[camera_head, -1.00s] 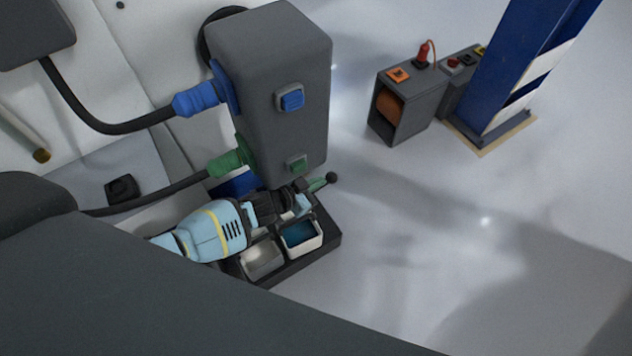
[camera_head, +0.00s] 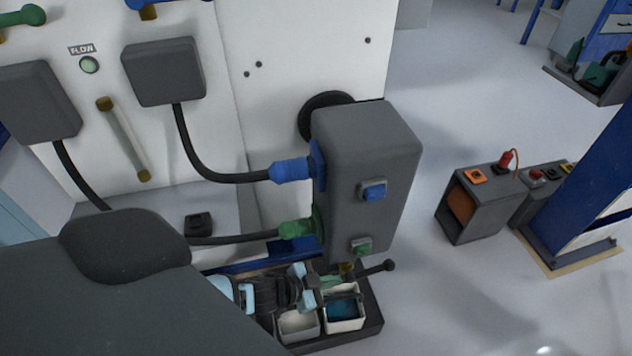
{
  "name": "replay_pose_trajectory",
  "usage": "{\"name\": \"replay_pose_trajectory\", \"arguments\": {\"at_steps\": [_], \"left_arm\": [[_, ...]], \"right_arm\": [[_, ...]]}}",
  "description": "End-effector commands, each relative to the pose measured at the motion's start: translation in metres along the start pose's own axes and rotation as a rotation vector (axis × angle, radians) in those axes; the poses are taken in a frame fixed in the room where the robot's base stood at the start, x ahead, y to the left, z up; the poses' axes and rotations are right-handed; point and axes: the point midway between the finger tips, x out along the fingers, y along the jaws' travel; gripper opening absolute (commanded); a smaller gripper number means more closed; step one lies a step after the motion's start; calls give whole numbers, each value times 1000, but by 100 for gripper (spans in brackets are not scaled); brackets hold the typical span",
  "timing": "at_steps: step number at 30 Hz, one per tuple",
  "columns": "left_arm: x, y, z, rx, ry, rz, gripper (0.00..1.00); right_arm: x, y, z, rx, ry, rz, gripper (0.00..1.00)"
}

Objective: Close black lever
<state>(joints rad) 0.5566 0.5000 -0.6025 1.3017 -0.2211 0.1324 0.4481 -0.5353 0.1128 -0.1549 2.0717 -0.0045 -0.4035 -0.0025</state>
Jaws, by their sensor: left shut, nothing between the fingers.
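The black lever (camera_head: 376,269) sticks out to the right from under the grey box (camera_head: 370,150), ending in a round black knob. Its inner end, near a small brass-coloured part and a green part, is partly hidden. My left gripper (camera_head: 311,291) is shut and empty, to the left of the lever and a little lower in the picture, below the box and over the dark tray. A gap shows between its fingers and the knob; whether it touches the lever's inner end I cannot tell. My right gripper is not in view.
The dark tray (camera_head: 373,326) holds small white bins, one with blue contents. A blue connector (camera_head: 291,171) and a green connector (camera_head: 297,229) with black cables enter the box's left side. A white panel (camera_head: 285,40) stands behind. Floor right of the lever is clear.

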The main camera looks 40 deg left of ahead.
Motion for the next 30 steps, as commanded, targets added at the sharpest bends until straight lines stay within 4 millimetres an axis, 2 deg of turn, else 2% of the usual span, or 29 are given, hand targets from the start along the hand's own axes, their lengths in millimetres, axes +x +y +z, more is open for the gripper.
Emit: {"name": "replay_pose_trajectory", "arguments": {"at_steps": [3,9,30], "left_arm": [[-19,2,8,1,-1,0,0],[-36,3,15,0,0,0,0],[-39,6,17,-4,-1,0,0]], "right_arm": [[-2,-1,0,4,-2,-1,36],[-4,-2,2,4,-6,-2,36],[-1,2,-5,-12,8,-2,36]]}}
